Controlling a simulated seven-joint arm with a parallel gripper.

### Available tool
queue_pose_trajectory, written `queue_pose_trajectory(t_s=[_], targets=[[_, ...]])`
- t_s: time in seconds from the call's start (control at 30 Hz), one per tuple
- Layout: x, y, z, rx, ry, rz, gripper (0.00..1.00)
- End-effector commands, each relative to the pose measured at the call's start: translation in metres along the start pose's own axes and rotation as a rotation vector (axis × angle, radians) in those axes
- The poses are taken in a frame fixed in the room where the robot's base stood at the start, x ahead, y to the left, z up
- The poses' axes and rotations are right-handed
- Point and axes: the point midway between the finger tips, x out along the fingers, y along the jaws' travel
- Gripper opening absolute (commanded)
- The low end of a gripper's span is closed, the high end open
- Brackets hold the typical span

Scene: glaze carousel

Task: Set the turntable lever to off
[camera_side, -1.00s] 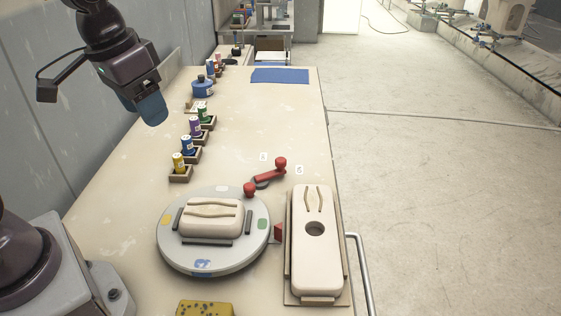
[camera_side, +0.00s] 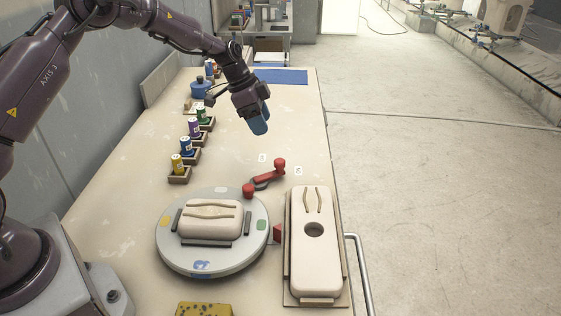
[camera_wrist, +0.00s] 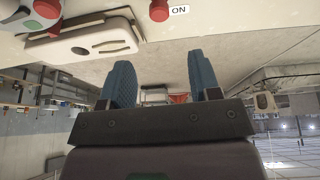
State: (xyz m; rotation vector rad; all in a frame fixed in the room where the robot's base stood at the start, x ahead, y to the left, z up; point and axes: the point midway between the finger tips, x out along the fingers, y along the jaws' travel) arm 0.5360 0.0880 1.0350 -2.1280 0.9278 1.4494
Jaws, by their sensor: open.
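The red turntable lever (camera_side: 268,177) sits on the table behind the turntable. Its round knob points up and right, toward a small white label; another label stands to the left of the knob. In the wrist view the lever's red knob (camera_wrist: 159,10) shows at the top edge, beside a label reading ON. The round grey turntable (camera_side: 177,257) carries a cream slab-like piece (camera_side: 211,218). My gripper (camera_side: 259,122) is above the table behind the lever, apart from it. Its blue fingers (camera_wrist: 168,84) are spread and empty in the wrist view.
A long cream piece (camera_side: 315,262) with a hole lies on a board at the right edge. Several small paint jars (camera_side: 194,128) in trays line the left. A yellow sponge (camera_side: 205,309) lies at the front. The table behind the lever is clear up to a blue mat (camera_side: 285,76).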

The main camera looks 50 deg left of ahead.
Motion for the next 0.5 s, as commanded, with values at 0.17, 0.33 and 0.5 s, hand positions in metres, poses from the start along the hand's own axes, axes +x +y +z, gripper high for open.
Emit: queue_pose_trajectory(t_s=[0.17,0.33,0.5], targets=[[0.003,0.001,0.0,0.096,0.001,0.001,0.57],[0.022,0.001,0.001,0.103,0.0,0.003,0.57],[0.058,0.002,0.001,0.104,-0.001,0.004,0.57]])
